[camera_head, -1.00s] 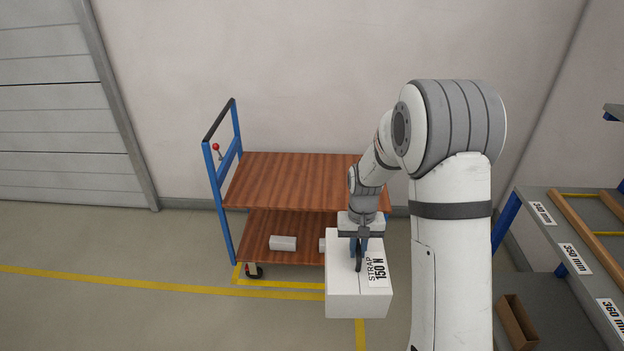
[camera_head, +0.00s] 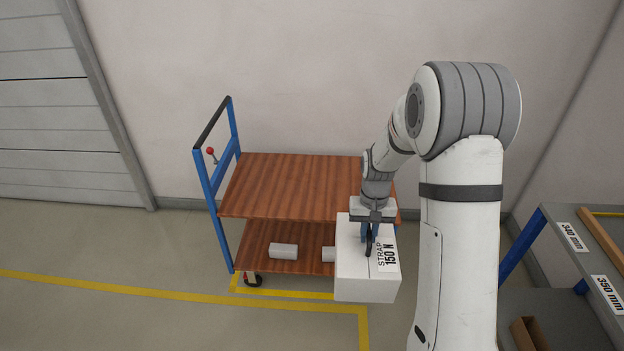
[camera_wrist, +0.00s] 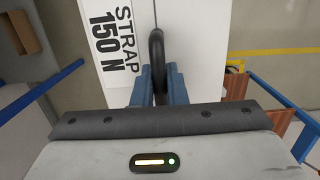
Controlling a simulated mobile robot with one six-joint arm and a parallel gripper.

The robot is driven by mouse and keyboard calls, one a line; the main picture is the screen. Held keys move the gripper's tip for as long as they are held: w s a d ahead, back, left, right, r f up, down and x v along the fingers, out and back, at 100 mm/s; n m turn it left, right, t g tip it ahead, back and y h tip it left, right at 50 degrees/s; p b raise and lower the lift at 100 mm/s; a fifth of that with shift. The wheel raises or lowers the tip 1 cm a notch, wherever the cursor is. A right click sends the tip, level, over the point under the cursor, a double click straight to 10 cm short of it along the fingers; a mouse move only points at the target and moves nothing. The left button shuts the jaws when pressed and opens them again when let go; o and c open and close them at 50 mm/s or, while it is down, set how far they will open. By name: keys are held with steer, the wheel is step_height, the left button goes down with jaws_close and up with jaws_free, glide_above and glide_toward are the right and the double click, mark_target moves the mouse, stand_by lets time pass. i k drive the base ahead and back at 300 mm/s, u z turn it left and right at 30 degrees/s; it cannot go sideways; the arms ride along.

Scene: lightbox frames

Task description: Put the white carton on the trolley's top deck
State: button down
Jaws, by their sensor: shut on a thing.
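The white carton (camera_head: 362,285) hangs from my gripper (camera_head: 369,246), in front of the trolley's right part in the head view. It bears a label reading "STRAP 150 N". My gripper's blue fingers are shut on the carton's dark strap handle, which shows between them in the wrist view (camera_wrist: 157,60). The carton (camera_wrist: 190,30) fills the upper middle of that view. The trolley's brown top deck (camera_head: 285,185) is bare where I see it. My arm and the carton hide its right end. The carton is in front of the deck, apart from it as far as I can tell.
A grey rack (camera_head: 575,225) with size labels stands right. Yellow lines (camera_head: 180,295) mark the open floor.

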mark_target(351, 190)
steer(key=i, duration=0.35)
steer(key=z, duration=0.15)
steer(key=k, duration=0.85)
steer(key=u, duration=0.15)
steer(key=i, duration=1.85)
steer(key=z, duration=0.05)
